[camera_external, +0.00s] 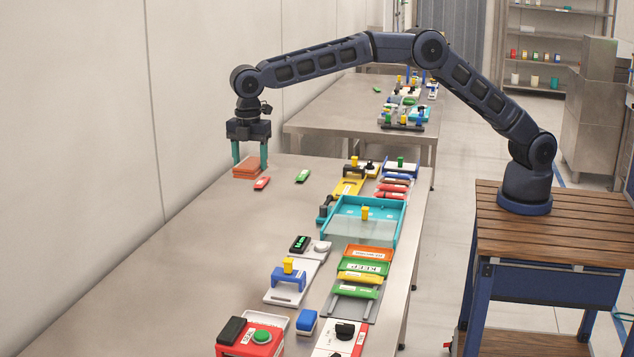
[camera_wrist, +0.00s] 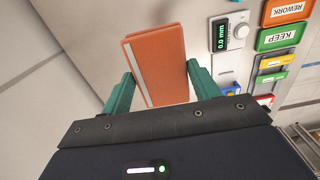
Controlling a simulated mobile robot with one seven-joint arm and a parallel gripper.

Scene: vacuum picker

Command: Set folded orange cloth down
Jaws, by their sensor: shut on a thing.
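The folded orange cloth (camera_external: 246,170) is a flat block with visible layers, between the two teal fingers of my gripper (camera_external: 250,161). It sits over the far left part of the steel table. I cannot tell whether its underside touches the tabletop. In the wrist view the cloth (camera_wrist: 158,62) shows a pale stripe along its left side and extends beyond the fingertips. My gripper (camera_wrist: 161,84) is shut on it, one finger on either side.
A teal tray (camera_external: 385,244), labelled plates and several devices line the table's right side. A wall borders the left edge.

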